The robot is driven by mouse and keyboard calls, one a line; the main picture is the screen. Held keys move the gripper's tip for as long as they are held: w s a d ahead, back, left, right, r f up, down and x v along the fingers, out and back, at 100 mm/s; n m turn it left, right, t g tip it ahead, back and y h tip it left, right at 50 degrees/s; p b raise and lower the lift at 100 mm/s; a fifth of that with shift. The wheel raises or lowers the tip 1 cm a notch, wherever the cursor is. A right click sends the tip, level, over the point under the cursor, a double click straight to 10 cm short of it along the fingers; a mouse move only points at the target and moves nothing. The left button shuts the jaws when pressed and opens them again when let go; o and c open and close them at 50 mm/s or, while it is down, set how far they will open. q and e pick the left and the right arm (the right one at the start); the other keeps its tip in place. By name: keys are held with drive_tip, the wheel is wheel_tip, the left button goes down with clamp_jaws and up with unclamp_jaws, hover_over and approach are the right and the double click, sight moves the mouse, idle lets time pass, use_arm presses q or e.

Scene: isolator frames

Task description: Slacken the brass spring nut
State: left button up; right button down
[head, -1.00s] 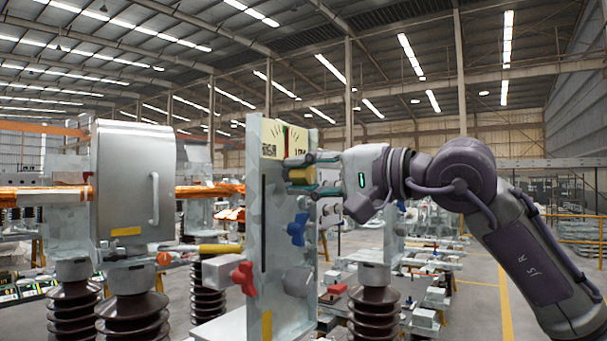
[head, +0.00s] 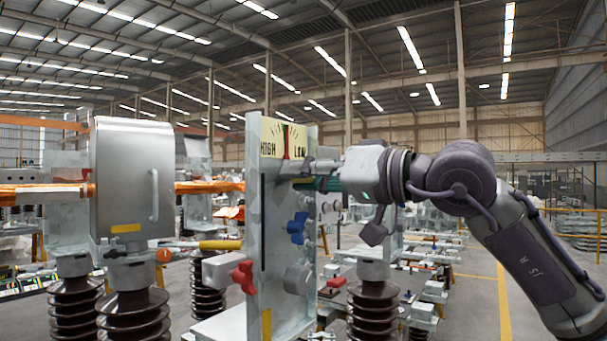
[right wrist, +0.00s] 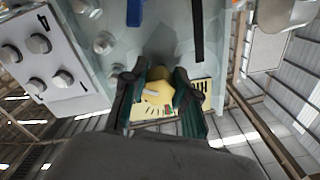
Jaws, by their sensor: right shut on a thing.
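The brass spring nut (right wrist: 157,94) shows yellow between the two teal fingers of my right gripper (right wrist: 158,80) in the right wrist view. The fingers are shut on it, one on each side. In the head view my right gripper (head: 316,178) is at the upper part of the upright grey plate, just below the HIGH/LOW gauge (head: 287,140), and hides the nut. A corner of the yellow gauge also shows behind the fingers in the right wrist view. My left gripper is not in view.
The upright plate (head: 257,215) carries a blue knob (head: 297,228), a red knob (head: 243,277) and a round grey boss (head: 298,280) below the gripper. A metal cabinet (head: 133,180) stands left. A block with numbered bolts (right wrist: 50,65) is near the gripper.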

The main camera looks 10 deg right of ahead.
drive_tip(key=shift+f+n, duration=0.15)
drive_tip(key=shift+n, duration=0.25)
drive_tip(key=c, duration=0.9)
unclamp_jaws()
drive_tip(key=v, duration=1.2)
